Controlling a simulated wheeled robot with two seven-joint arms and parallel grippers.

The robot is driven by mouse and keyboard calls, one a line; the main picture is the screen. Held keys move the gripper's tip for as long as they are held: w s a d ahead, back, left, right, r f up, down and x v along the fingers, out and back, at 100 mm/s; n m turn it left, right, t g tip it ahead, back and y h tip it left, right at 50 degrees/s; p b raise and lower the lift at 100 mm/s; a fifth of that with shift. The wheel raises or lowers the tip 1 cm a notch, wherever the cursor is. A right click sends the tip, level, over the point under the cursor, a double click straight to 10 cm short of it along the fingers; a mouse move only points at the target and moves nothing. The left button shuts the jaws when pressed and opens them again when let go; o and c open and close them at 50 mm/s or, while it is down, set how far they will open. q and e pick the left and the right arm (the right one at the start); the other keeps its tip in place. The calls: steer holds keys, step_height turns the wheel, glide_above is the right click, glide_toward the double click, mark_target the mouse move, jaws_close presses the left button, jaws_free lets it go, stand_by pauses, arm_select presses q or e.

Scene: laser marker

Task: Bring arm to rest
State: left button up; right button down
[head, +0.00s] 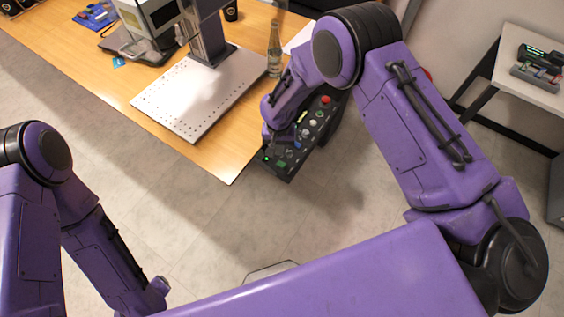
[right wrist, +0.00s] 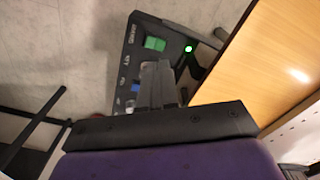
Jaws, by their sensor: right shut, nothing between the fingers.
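My right arm reaches forward in the head view, and its gripper (head: 268,149) is over the near end of the black control panel (head: 287,167) beside the wooden table. In the right wrist view the right gripper (right wrist: 156,66) is shut and empty, with its fingertips above the panel close to a green square button (right wrist: 155,44). A lit green button (right wrist: 188,49) is just to the right of it. Whether the fingers touch the panel cannot be told. My left arm is at the lower left of the head view; its gripper is out of frame.
The wooden table (head: 75,60) holds the marker's perforated plate (head: 185,110), a glass bottle (head: 274,52) and a grey device (head: 150,20). A red knob (head: 326,99) is on the panel. A white side table (head: 510,95) stands at the right. The floor (head: 190,215) in front is clear.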

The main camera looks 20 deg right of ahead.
stand_by(0.3)
step_height(320, 180, down, 3)
steer(key=t+y, duration=0.1)
steer(key=t, duration=0.2)
steer(key=shift+w+r, duration=0.1)
steer(key=shift+r, duration=0.1)
steer(key=s+d+f+h+b, duration=0.1)
steer(key=s+d, duration=0.4)
steer(key=s, duration=0.5)
steer(key=s+d+f+m+h+b, duration=0.1)
steer(key=s+d+f+h+b, duration=0.1)
steer(key=s+d, duration=0.3)
steer(key=s+d+f+m+h+b, duration=0.1)
steer(key=s+d+f, duration=0.3)
steer(key=s, duration=1)
steer(key=shift+s+d+b, duration=0.3)
steer(key=shift+d+b, duration=0.45)
steer(key=shift+b, duration=0.1)
